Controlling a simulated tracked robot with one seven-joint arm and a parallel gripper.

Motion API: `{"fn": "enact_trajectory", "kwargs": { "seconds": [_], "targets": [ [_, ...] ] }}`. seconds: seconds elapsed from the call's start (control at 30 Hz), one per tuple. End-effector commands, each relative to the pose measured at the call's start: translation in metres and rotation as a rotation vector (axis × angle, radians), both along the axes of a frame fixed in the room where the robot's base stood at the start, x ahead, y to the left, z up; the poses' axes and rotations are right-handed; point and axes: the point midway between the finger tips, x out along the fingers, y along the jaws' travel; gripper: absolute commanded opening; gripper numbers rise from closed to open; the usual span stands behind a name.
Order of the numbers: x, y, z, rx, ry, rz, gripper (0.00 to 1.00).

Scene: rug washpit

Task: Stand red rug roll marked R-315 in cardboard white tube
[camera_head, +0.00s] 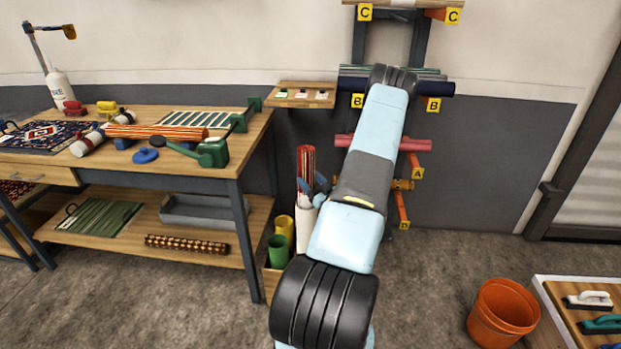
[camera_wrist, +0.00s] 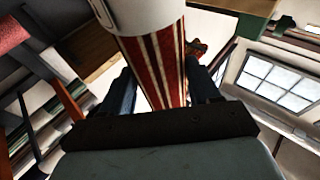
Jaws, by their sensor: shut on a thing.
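The red rug roll with pale stripes (camera_head: 305,163) is upright in the head view. The white cardboard tube (camera_head: 305,225) stands directly below it. The roll's lower end meets the tube's mouth in the picture, but I cannot tell how deep it sits inside. My gripper (camera_head: 320,184) is shut on the roll just above the tube, partly hidden by my arm. In the wrist view the striped roll (camera_wrist: 167,72) lies between my two blue fingers. A white part with a dark mark is at the top there; I cannot tell whether it is a label or the tube.
Green (camera_head: 278,250) and yellow (camera_head: 285,226) tubes stand beside the white tube, in a wooden crate (camera_head: 272,283). The workbench (camera_head: 240,150) is close on the left. A wall rack holding a red roll (camera_head: 417,145) is behind my arm. An orange bucket (camera_head: 503,312) stands at right.

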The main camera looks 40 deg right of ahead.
Motion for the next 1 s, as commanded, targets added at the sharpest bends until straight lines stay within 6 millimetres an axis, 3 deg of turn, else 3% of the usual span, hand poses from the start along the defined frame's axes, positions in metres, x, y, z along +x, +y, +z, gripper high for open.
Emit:
{"fn": "enact_trajectory", "kwargs": {
  "seconds": [1.0],
  "targets": [
    [0.000, 0.000, -0.060, 0.000, -0.001, -0.001, 0.10]
  ]
}}
